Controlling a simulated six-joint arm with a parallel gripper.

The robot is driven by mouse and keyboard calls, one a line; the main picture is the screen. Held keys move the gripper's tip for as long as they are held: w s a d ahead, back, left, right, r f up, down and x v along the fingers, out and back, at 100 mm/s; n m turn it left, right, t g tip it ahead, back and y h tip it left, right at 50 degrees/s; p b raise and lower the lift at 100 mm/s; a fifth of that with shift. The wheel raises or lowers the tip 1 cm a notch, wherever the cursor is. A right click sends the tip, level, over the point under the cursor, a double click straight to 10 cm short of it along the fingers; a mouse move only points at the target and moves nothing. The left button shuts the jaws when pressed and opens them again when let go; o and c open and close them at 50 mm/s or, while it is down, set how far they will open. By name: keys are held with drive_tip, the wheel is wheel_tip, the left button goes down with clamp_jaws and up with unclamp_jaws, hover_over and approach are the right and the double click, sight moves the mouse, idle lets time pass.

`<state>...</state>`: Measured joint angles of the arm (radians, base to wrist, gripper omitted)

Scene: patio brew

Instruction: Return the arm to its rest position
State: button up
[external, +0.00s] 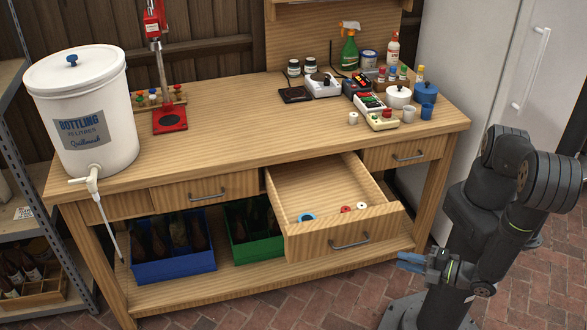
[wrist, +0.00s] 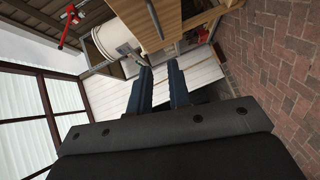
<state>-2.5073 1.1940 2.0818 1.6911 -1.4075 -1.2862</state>
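My gripper (external: 412,262) is at the lower right in the external view, low in front of the bench and to the right of the open drawer, apart from both. Its blue fingers point left, toward the drawer side. In the wrist view the two fingers of my gripper (wrist: 159,72) stand apart with a clear gap and nothing between them. My arm is folded beside the bench's right end, with its elbow raised.
The middle drawer (external: 352,232) is pulled out, with a few small rings inside. The wooden bench (external: 240,115) holds a white bottling bucket (external: 85,120), a red capper (external: 168,118) and several small items. Crates stand below. Brick floor (external: 340,295) in front is clear.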

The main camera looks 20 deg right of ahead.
drive_tip(key=shift+w+a, duration=0.1)
drive_tip(key=shift+w, duration=0.05)
drive_tip(key=x, duration=1.4)
drive_tip(key=shift+w+a, duration=0.25)
drive_tip(key=shift+f, duration=0.1)
approach(348, 246)
drive_tip(key=x, duration=1)
drive_tip(key=shift+w+f, duration=0.2)
drive_tip(key=shift+w, duration=0.05)
idle(1.7)
drive_tip(key=shift+s, duration=0.1)
